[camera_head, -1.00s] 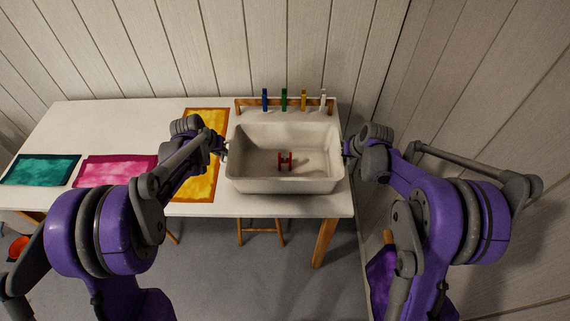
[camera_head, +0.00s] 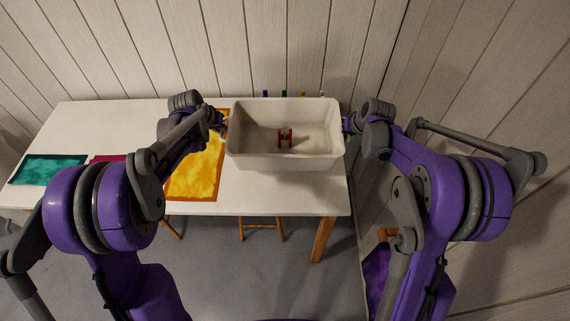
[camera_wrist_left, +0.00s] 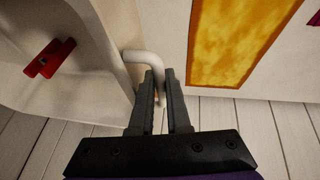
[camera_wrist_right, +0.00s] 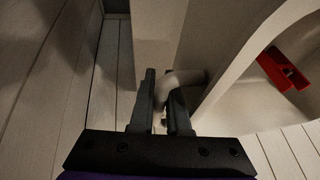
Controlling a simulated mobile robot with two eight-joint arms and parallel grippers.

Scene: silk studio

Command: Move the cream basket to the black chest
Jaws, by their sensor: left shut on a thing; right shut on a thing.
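The cream basket (camera_head: 285,162) is held level above the right part of the white table, between my two grippers. A small red H-shaped piece (camera_head: 285,138) lies inside it. My left gripper (camera_head: 224,122) is at the basket's left side, and in the left wrist view its fingers (camera_wrist_left: 160,100) are shut on the curved cream handle (camera_wrist_left: 146,58). My right gripper (camera_head: 346,124) is at the right side, and in the right wrist view its fingers (camera_wrist_right: 165,105) are shut on the other handle (camera_wrist_right: 182,82). I see no black chest in these views.
The white table (camera_head: 270,200) bears a yellow cloth panel (camera_head: 195,175), a teal one (camera_head: 48,170) and a partly hidden magenta one (camera_head: 106,159). Pegs (camera_head: 265,94) at the back are mostly hidden by the basket. A plank wall stands close behind and at right. A purple panel (camera_head: 377,270) is low at right.

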